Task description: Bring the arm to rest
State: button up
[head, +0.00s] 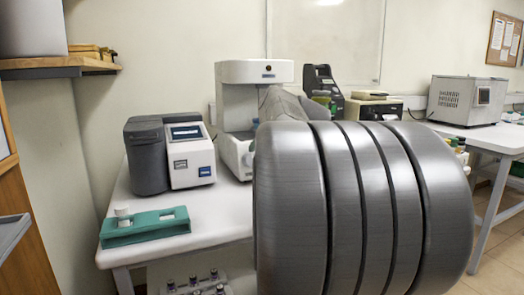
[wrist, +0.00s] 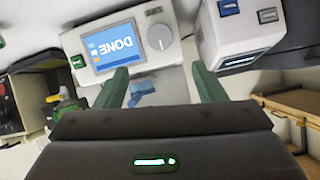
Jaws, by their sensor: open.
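My gripper (wrist: 158,80) shows in the wrist view with its two green fingers spread wide apart. No object is held between them. Behind the fingers is a white instrument (wrist: 72,42) with a blue screen reading "DONE" and a round dial. A small blue patch shows beyond the gap, too unclear to name. In the head view my grey ribbed arm fills the lower right and hides the gripper.
In the head view, a white table (head: 125,190) holds a grey and white analyzer (head: 190,163), a teal rack (head: 145,232) with white pieces, and a tall white instrument (head: 255,72) partly hidden by my arm. A metal box instrument (head: 466,100) stands on another table. A wooden shelf (head: 70,66) hangs at left.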

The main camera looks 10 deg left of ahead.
aim_at(253, 158)
jog(key=shift+s+d+r, duration=0.25)
jog(key=shift+s+d, duration=0.05)
jog(key=shift+s, duration=0.1)
jog(key=b+x, duration=0.2)
jog(key=x, duration=1.2)
jog(key=shift+r, duration=0.1)
jog(key=shift+r, duration=0.1)
